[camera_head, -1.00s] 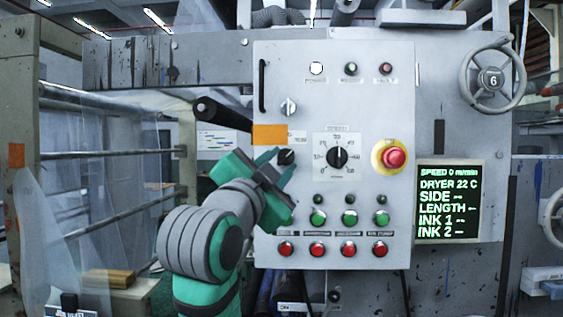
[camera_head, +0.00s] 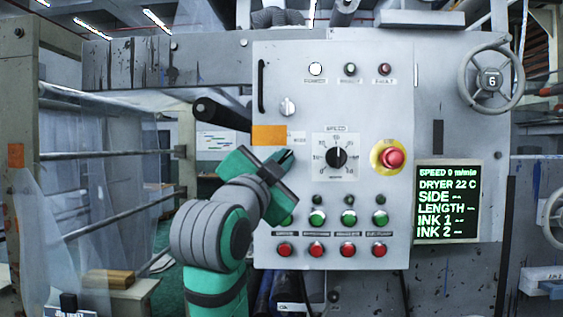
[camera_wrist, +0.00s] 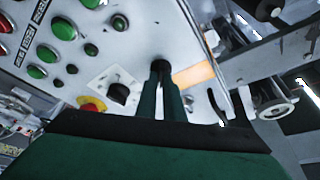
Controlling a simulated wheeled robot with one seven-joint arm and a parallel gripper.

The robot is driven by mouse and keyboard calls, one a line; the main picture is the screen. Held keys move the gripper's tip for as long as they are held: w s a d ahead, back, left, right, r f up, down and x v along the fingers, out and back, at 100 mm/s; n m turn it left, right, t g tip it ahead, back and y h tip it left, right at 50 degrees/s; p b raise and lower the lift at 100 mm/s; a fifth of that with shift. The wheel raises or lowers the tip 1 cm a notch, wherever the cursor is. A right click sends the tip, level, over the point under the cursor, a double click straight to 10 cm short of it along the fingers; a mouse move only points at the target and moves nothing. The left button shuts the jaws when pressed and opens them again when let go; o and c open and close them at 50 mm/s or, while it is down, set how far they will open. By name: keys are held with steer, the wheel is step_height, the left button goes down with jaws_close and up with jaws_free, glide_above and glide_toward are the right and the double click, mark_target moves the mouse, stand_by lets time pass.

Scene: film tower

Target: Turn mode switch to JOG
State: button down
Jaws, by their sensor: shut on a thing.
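The mode switch (camera_wrist: 160,64) is a small black knob on the light grey control panel (camera_head: 300,200), left of the speed dial. My gripper (camera_head: 284,159) reaches it from the lower left, and its fingers hide most of the knob in the head view. In the wrist view my gripper (camera_wrist: 161,82) has its two green fingers close together, shut on the knob. The switch's pointer direction and its labels, JOG included, cannot be read.
The large speed dial (camera_head: 337,157) and red emergency stop (camera_head: 392,157) sit to the right. A silver key switch (camera_head: 288,107) and orange label (camera_head: 268,135) are above. Green (camera_head: 318,217) and red (camera_head: 317,249) buttons lie below. A dark lever (camera_head: 220,114) juts out at left.

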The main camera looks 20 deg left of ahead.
steer(key=shift+a+f+n, duration=0.1)
steer(key=shift+f+n, duration=0.1)
steer(key=shift+n, duration=0.1)
steer(key=shift+w+d+f+n+y, duration=0.1)
steer(key=shift+n+y, duration=0.85)
steer(key=shift+n, duration=0.95)
steer(key=shift+w+d+f+n+y, duration=0.1)
steer(key=shift+n+y, duration=0.9)
steer(key=shift+n, duration=0.9)
steer(key=shift+w+f+n+y, duration=0.1)
steer(key=shift+n+y, duration=0.85)
steer(key=shift+n, duration=0.95)
steer(key=c, duration=1.9)
jaws_free()
steer(key=shift+o, duration=0.2)
steer(key=shift+s+r, duration=0.1)
steer(key=shift+r, duration=0.1)
steer(key=shift+s+d, duration=0.1)
steer(key=shift+s, duration=0.05)
